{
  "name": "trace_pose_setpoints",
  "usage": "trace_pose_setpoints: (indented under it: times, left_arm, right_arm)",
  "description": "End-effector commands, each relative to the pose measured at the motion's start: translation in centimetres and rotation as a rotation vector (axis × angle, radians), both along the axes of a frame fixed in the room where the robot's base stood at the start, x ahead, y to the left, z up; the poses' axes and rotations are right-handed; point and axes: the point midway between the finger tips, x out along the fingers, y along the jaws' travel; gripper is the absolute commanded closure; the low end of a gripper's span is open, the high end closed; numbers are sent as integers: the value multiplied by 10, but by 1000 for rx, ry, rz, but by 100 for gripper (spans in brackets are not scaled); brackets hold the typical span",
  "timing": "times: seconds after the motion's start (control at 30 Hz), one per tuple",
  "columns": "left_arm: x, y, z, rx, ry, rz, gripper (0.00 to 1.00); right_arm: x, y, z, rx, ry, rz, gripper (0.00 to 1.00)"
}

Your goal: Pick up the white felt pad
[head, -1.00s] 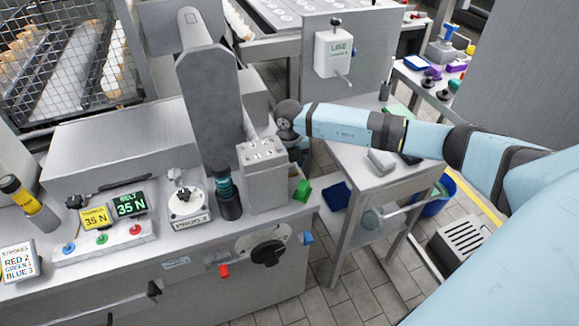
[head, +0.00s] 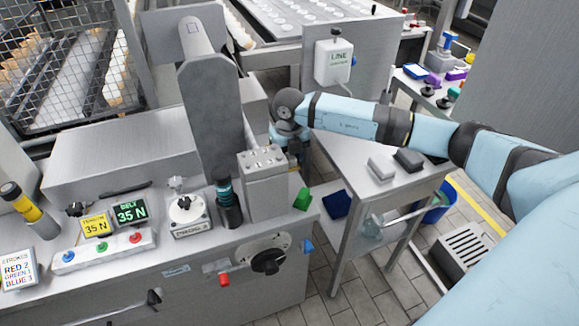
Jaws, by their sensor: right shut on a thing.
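My right arm reaches in from the right, and its gripper (head: 294,152) points down beside the small side table, just behind the grey metal block on the machine. Its fingers are mostly hidden by the block and the wrist. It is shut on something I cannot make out. I cannot identify the white felt pad for sure. A pale grey-white block (head: 381,168) lies on the side table (head: 350,180), apart from the gripper, and I cannot tell whether it is felt. My left gripper is not in view.
A dark block (head: 408,159) lies beside the pale one. The grey metal block (head: 263,180) and tall grey column (head: 208,95) stand close left of the gripper. A green block (head: 303,198) sits at the machine's edge. The side table's front part is clear.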

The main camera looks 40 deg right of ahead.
Motion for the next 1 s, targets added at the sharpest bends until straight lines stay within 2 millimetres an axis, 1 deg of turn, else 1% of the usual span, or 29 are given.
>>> trace_pose_setpoints:
  times: [0.03,0.2,0.3,0.4,0.5,0.6,0.7,0.97,1.0]
  left_arm:
    - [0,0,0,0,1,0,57]
    - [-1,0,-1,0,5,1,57]
    - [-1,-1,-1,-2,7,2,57]
    - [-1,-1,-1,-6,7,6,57]
    - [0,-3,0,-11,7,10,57]
    - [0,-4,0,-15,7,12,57]
    - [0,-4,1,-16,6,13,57]
    - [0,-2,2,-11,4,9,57]
    - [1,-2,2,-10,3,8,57]
  right_arm:
    - [1,-1,17,1,-6,1,85]
    - [1,0,67,0,-6,1,85]
    - [1,0,93,-1,-5,1,85]
    - [1,0,113,0,-3,2,85]
    - [0,0,128,0,-2,0,85]
    - [0,0,138,0,-1,0,85]
    - [0,0,143,-1,0,0,85]
    - [0,0,144,-1,0,0,85]
    - [0,0,144,0,0,0,61]
